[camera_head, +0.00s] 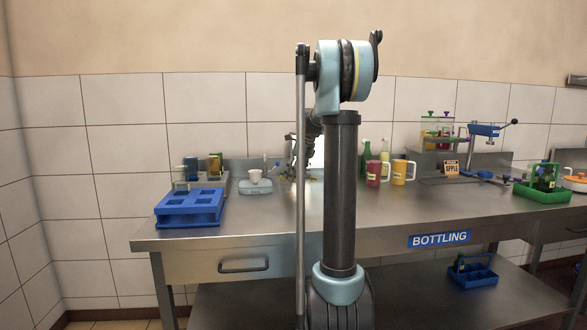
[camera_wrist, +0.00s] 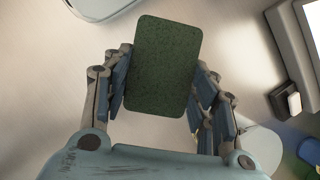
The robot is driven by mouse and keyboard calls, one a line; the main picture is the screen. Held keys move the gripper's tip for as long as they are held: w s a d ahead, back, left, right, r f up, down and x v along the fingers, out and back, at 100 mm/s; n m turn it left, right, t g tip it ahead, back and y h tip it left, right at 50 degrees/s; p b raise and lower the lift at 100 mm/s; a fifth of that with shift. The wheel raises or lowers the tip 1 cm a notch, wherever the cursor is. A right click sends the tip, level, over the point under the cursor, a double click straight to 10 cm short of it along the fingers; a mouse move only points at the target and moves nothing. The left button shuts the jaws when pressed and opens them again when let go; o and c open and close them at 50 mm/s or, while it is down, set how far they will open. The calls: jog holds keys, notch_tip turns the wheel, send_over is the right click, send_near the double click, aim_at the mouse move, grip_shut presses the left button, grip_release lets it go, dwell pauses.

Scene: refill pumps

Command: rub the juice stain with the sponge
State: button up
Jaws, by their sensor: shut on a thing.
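A green sponge (camera_wrist: 163,65) with a rough, speckled face sits between the fingers of my gripper (camera_wrist: 166,82) in the wrist view. My gripper is shut on it, with one finger on each side. The sponge is tilted slightly in the picture, above the steel bench top. In the head view my gripper (camera_head: 300,165) is small, near the back of the bench and partly hidden by my arm. I cannot make out the juice stain in either view; the sponge and my arm cover part of the bench.
On the bench (camera_head: 270,222), a blue tray (camera_head: 190,218) and a grey device with a white cup (camera_head: 255,174) stand left. A red jug (camera_head: 374,174), an orange jug (camera_head: 399,172) and bottles stand right of my arm. A green caddy (camera_head: 541,195) is far right. The front is clear.

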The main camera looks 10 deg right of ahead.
jog(key=shift+r, duration=1.8)
